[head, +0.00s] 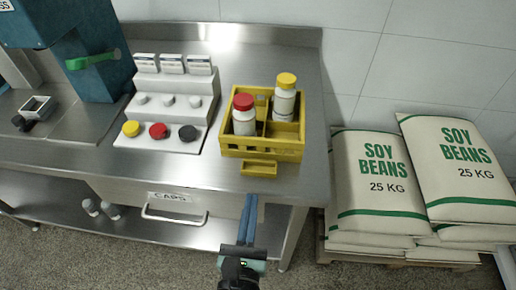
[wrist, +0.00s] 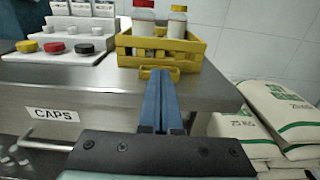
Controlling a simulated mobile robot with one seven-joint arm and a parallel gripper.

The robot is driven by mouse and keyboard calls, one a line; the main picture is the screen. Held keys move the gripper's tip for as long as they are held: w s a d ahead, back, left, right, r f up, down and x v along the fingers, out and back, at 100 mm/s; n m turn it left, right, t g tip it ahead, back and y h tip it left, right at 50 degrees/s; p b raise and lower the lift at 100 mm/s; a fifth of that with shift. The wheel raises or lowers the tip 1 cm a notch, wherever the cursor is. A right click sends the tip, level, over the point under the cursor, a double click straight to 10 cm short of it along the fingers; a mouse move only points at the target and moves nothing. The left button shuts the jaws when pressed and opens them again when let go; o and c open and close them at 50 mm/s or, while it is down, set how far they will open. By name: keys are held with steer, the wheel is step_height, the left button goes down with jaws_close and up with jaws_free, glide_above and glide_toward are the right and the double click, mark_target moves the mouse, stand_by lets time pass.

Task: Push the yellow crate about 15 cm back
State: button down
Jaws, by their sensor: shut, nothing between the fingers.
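The yellow crate (head: 262,151) stands upright near the right end of the steel table, with a yellow handle (head: 259,169) on its front side. It holds a white bottle with a red cap (head: 244,117) and a white bottle with a yellow cap (head: 285,98). The crate also shows in the wrist view (wrist: 190,52). My gripper (head: 250,199) has its blue fingers shut and empty, pointing at the crate's front. In the wrist view the fingertips (wrist: 163,73) overlap the handle; I cannot tell whether they touch it.
A white stepped stand (head: 170,110) with yellow, red and black caps stands left of the crate. A teal machine (head: 90,50) is farther left. Bare steel tabletop (head: 300,60) lies behind the crate, up to the raised back edge. Soy bean sacks (head: 375,175) are stacked at right.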

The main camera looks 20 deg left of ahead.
mark_target(259, 146)
steer(key=p+x, duration=0.2)
steer(key=x, duration=1)
steer(key=shift+w+a, duration=0.15)
steer(key=shift+w, duration=0.2)
